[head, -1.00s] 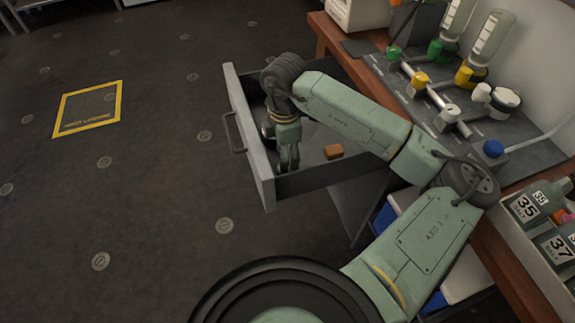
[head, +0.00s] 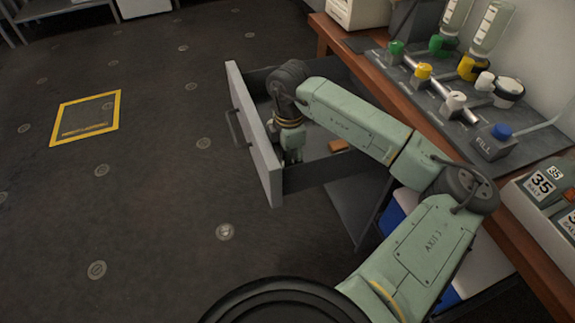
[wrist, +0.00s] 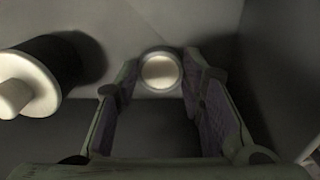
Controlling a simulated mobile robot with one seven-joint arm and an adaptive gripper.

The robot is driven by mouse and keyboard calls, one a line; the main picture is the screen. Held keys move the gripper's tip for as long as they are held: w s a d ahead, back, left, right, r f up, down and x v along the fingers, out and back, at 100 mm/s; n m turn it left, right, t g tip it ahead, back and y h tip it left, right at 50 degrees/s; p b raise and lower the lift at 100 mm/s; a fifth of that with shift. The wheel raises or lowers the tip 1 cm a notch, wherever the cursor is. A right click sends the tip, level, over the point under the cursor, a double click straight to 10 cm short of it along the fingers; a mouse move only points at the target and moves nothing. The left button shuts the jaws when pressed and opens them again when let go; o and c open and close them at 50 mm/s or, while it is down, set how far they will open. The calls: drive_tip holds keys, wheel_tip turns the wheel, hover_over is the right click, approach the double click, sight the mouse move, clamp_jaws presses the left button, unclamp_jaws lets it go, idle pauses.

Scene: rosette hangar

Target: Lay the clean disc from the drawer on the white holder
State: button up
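My gripper (head: 292,158) points down inside the open drawer (head: 258,150), close behind its front panel. In the wrist view my gripper (wrist: 158,85) is open, its two fingers apart. A small pale round disc with a lighter rim (wrist: 160,71) lies on the drawer floor between the fingertips, with gaps on both sides. In the head view the disc is hidden by my gripper and the drawer front. A white round piece with a dark band (head: 508,92) stands on the bench panel; it may be the white holder, but I cannot tell for sure.
A black and white cylindrical object (wrist: 38,78) lies left of my fingers in the drawer. Green, yellow, white and blue valve knobs (head: 423,71) line the bench panel. Numbered bottles (head: 543,183) stand at right.

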drive_tip(key=c, duration=0.3)
drive_tip(key=shift+c, duration=0.2)
drive_tip(key=shift+r+p, duration=0.4)
drive_tip(key=shift+r, duration=1.1)
drive_tip(key=shift+w, duration=0.15)
